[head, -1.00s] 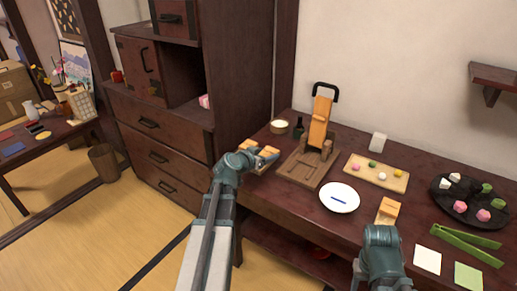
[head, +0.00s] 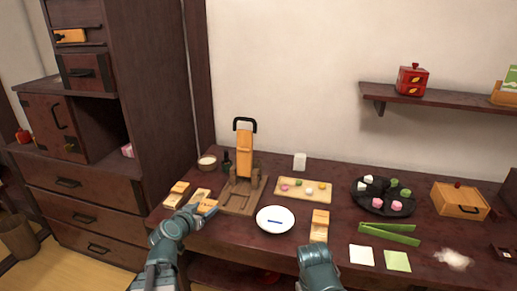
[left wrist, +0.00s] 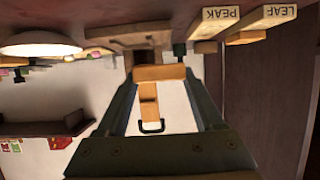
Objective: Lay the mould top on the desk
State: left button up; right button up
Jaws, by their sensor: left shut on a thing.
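My left gripper (head: 202,212) is shut on an orange wooden block (head: 208,206), which I take to be the mould top. The block also shows between the fingertips in the left wrist view (left wrist: 160,73). It is at the desk's (head: 245,250) left end, by the press base; whether it touches the desk I cannot tell. Two similar blocks, one marked LEAF (left wrist: 268,17) and one PEAK (left wrist: 218,20), lie beside it. Another wooden block (head: 319,226) shows just beyond my right wrist. My right gripper's fingers are hidden.
A press with an upright orange lever (head: 245,150) stands right of my left gripper. A white plate (head: 276,220), a sweets board (head: 316,196), a dark round tray (head: 368,205) and green tongs (head: 388,235) spread rightward. A bowl (head: 207,162) and dark bottle (head: 227,162) stand behind.

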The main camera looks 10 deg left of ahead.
notch_tip(320, 180, up, 20)
jog(key=p, duration=1.9)
jog(key=shift+f, duration=0.25)
jog(key=shift+f, duration=0.1)
